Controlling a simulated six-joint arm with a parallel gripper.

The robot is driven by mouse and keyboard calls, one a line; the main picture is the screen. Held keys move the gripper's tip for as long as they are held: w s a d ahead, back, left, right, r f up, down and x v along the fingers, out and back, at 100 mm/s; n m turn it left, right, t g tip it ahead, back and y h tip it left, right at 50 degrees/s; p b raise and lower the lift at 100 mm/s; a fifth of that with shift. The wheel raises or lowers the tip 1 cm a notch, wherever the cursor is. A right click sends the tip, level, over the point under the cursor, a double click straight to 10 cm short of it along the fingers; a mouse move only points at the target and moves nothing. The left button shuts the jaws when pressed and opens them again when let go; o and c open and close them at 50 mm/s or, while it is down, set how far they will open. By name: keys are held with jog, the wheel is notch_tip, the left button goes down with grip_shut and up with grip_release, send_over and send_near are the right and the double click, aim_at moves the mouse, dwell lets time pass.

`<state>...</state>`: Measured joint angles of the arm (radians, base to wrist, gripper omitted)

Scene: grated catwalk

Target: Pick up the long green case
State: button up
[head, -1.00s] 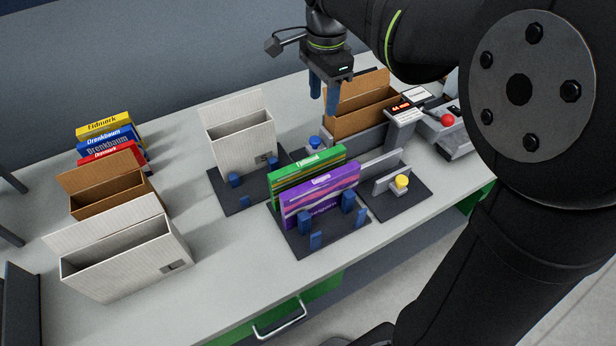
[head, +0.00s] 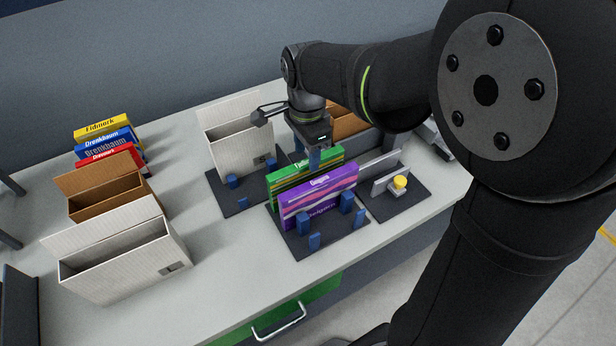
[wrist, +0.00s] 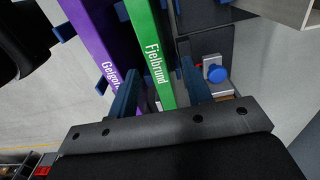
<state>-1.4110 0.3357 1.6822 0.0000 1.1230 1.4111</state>
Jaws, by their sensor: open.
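The long green case (head: 278,183) stands on edge in a dark fixture with blue posts, just behind a purple case (head: 320,197). In the wrist view the green case (wrist: 152,50) shows its narrow top with white lettering, and the purple case (wrist: 98,40) lies close on its left. My gripper (head: 308,158) is low over the back part of the green case. In the wrist view my open gripper (wrist: 158,85) has its blue fingers on either side of the green case, the left one in the gap between the two cases. I cannot tell whether they touch it.
An open white box (head: 240,146) stands behind on a dark plate. A yellow button (head: 399,182) is to the right. A brown box (head: 108,190), another white box (head: 125,262) and several upright cases (head: 103,138) stand at left. A blue knob (wrist: 216,73) sits near the right finger.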

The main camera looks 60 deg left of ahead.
aim_at(306, 162)
notch_tip(306, 162, down, 5)
jog(key=shift+s+d+f, duration=0.1)
jog(key=shift+s+d, duration=0.05)
grip_shut()
